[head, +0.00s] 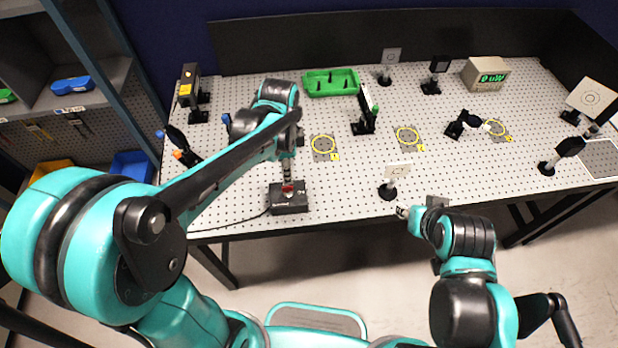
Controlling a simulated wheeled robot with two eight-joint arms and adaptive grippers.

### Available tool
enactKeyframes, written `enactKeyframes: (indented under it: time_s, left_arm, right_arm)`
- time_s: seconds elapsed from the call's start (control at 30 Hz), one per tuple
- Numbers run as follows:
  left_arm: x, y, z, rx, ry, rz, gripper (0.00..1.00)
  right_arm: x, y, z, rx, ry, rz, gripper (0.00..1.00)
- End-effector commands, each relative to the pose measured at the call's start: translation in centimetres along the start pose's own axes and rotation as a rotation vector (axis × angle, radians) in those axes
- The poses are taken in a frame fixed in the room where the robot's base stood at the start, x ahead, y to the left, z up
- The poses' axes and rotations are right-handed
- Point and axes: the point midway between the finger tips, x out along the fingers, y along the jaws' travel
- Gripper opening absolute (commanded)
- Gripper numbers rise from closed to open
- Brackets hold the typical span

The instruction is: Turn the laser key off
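A small black control box (289,204) sits on the perforated table near its front edge, with a cable running off to the left. A red part (288,188) shows on its top; I cannot make out the key itself or which way it is turned. My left gripper (287,180) points down right above the red part. It looks narrow from here, and I cannot tell whether it touches the box or how far its fingers are apart. My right gripper (403,212) is near the table's front edge, to the right of the box; its fingers are too small to read.
A white card on a post (399,171) stands near my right gripper. A green tray (331,83), a black laser housing (189,86) and a power meter (486,75) stand at the back. Several optics mounts and yellow-ringed plates (323,146) are spread over the table.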

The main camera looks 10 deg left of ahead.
Motion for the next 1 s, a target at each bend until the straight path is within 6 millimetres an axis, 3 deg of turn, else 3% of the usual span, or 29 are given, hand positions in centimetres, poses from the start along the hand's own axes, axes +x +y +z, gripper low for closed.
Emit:
enactKeyframes:
  time_s: [0.43,0.83,0.93,1.0]
  left_arm:
    - [6.7,0.0,0.0,0.001,0.0,0.0,0.28]
    - [7.6,0.0,0.0,0.0,0.0,-0.001,0.28]
    - [7.5,0.0,0.0,0.0,0.0,-0.001,0.05]
    - [7.5,0.0,0.0,0.0,0.0,-0.001,0.0]
  right_arm:
    - [1.7,0.0,1.2,0.0,0.0,0.0,0.4]
    - [1.8,0.0,1.3,0.0,0.0,0.0,0.4]
    - [1.8,0.0,1.3,0.0,0.0,0.0,0.4]
    - [1.8,0.0,1.3,0.0,0.0,0.0,0.4]
